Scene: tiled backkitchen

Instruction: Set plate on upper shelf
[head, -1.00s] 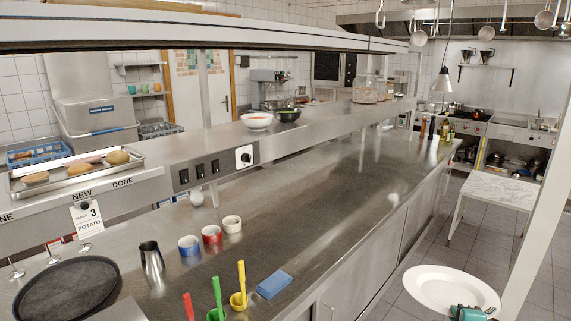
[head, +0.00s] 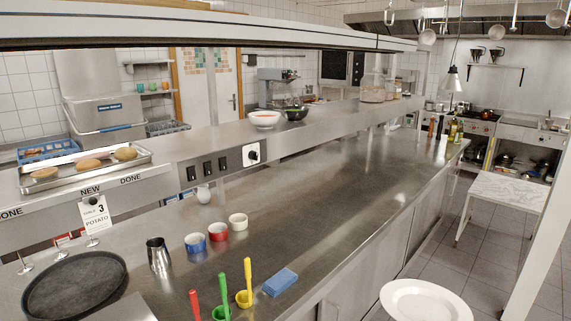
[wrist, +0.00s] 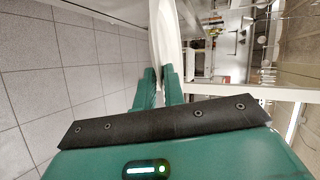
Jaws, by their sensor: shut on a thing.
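The white plate (head: 428,303) shows at the bottom right in the head view, over the floor in front of the counter, cut off by the frame's lower edge. In the wrist view the plate (wrist: 166,40) appears nearly edge-on. My gripper (wrist: 161,76) is shut on the plate's rim with its green fingers; it is outside the head view. A raised steel shelf (head: 335,115) runs above the counter, left of the plate. A higher overhead shelf (head: 200,38) crosses the top of the head view.
The raised shelf holds a white bowl (head: 264,119), a dark bowl (head: 295,113) and a food tray (head: 85,167). The steel counter (head: 330,215) has cups, coloured spoons and a blue sponge (head: 280,282). A white post (head: 540,220) stands right of the plate.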

